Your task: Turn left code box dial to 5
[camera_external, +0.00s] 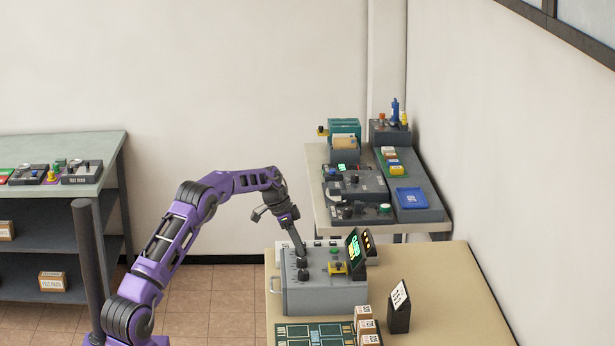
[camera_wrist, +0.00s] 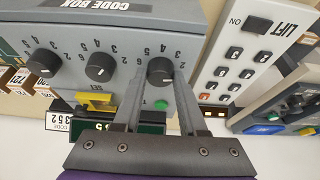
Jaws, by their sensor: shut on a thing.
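The grey code box (camera_external: 325,297) stands on the tan table in the external view; it also shows in the wrist view (camera_wrist: 120,38). In the wrist view it has three black dials in a row: one at the left (camera_wrist: 42,63), one in the middle (camera_wrist: 99,67) and one at the right (camera_wrist: 160,69). My gripper (camera_wrist: 158,82) is shut on the right one, a finger on each side. That dial has a pale pointer mark; which number it meets is unclear. In the external view my gripper (camera_external: 301,256) reaches down onto the box top.
A yellow part (camera_wrist: 96,101) and a green button (camera_wrist: 161,104) sit near the dials. A small screen (camera_external: 356,252) rises at the box's right. A white lift keypad (camera_wrist: 238,65) lies close by. A dark card stand (camera_external: 399,306) and a green board (camera_external: 313,334) share the table.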

